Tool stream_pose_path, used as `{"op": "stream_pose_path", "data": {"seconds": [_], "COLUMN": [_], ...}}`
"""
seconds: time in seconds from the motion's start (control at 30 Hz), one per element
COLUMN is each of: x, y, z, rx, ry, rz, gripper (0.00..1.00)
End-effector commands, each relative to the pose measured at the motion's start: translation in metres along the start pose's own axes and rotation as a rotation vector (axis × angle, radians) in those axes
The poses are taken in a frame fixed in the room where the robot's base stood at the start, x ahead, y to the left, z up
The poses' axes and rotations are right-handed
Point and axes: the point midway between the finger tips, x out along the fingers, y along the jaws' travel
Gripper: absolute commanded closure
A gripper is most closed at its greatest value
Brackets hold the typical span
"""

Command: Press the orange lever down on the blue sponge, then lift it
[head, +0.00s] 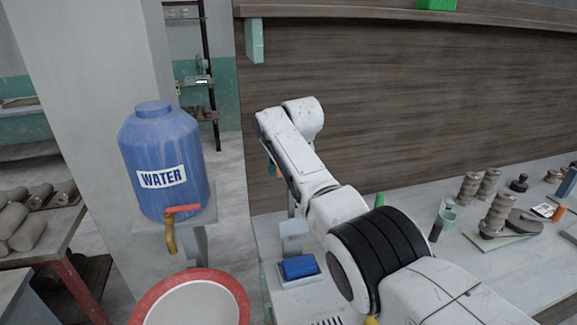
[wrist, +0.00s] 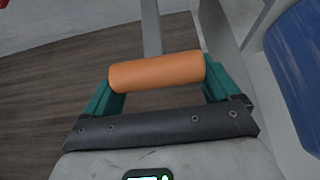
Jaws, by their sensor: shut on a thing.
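The orange lever is a short orange cylinder (wrist: 157,71) lying across the wrist view, with a grey bar (wrist: 152,27) running away behind it. My gripper (wrist: 157,80) is shut on it, with a teal finger at each end. In the head view a small bit of orange (head: 278,173) shows at my gripper, mostly hidden by my arm and well above the bench. The blue sponge (head: 299,267) sits in a pale tray (head: 298,283) on the bench below, its top bare. A light grey block (head: 294,229) stands behind and above the sponge.
A blue water barrel (head: 163,160) with a red-handled tap (head: 183,209) stands left, above a red-rimmed white basin (head: 190,274). Clay rolls (head: 500,212), a green cup (head: 447,216) and small tools stand on the bench at right. A wooden wall panel (head: 420,110) rises behind.

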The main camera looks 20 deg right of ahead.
Motion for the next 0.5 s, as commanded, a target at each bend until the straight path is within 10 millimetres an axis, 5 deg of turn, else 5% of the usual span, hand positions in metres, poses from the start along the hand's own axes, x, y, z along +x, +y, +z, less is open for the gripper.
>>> {"op": "stream_pose_path", "data": {"seconds": [0.1, 0.13, 0.23, 0.5], "x": [0.0081, 0.0081, 0.0067, 0.0027], "y": [0.0, 0.0, 0.0, -0.0001], "z": [0.0096, 0.0096, 0.0079, 0.0041], "rx": [0.0, 0.0, 0.0, 0.0], "ry": [-0.023, -0.023, -0.019, -0.01], "rz": [-0.001, -0.001, -0.001, -0.001], "gripper": [0.65, 0.09, 0.0, 0.0]}}
